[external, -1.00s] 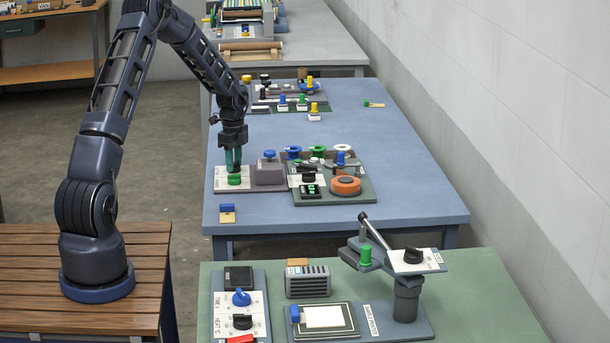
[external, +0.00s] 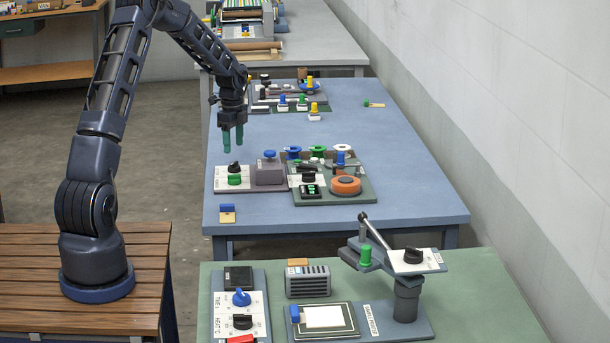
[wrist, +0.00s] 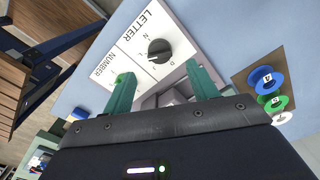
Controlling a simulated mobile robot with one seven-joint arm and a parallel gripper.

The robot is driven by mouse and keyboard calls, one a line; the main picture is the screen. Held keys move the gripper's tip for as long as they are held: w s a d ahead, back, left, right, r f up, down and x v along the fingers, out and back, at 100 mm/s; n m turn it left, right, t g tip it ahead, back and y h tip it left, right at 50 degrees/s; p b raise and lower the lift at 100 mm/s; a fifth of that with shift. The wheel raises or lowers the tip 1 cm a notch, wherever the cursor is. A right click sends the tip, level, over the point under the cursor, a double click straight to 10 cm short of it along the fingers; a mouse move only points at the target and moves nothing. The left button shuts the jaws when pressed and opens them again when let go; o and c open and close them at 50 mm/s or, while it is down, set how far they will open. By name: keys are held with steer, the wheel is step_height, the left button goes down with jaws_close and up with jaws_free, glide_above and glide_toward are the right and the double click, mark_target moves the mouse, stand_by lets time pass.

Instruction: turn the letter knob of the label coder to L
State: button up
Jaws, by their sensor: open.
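The label coder's white panel (external: 220,184) lies at the near left of the blue table. It carries a black knob (external: 235,167) and, nearer the camera, a green knob (external: 234,180). In the wrist view the black knob (wrist: 159,50) sits beside the word LETTER. Small letters stand around it, and a pale mark shows on its lower left; I cannot tell which letter it points to. The green knob (wrist: 121,79), near NUMBER, is mostly hidden by a finger. My gripper (external: 233,143) is open and empty above the black knob, clear of it.
A grey block with a blue-topped knob (external: 269,154) adjoins the panel on its right. Further right is a dark board with spools (external: 292,152) and an orange roll (external: 345,186).

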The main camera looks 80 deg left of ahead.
mark_target(239, 163)
steer(key=shift+r, duration=2.2)
steer(key=w+d+r+n, duration=0.1)
steer(key=w+d+r, duration=0.2)
steer(key=d+r, duration=0.35)
steer(key=w+d+r+y, duration=0.1)
steer(key=w+d+r, duration=0.2)
steer(key=d, duration=0.7)
steer(key=w+d+r+n, duration=0.1)
steer(key=w+d+r, duration=0.2)
steer(key=d+r, duration=0.35)
steer(key=s+d+r+n+t, duration=0.1)
steer(key=d+r, duration=0.2)
steer(key=d, duration=0.7)
steer(key=s+d+r+t, duration=0.1)
steer(key=d+r, duration=0.1)
steer(key=d, duration=0.8)
steer(key=s+d+n+t+h, duration=0.1)
steer(key=s+d+n+t, duration=0.1)
steer(key=s+d, duration=1.6)
steer(key=d+n, duration=0.1)
steer(key=d, duration=0.2)
steer(key=shift+s+d+t, duration=0.15)
steer(key=shift+d+t, duration=0.1)
steer(key=shift+t, duration=0.05)
steer(key=shift+f, duration=0.1)
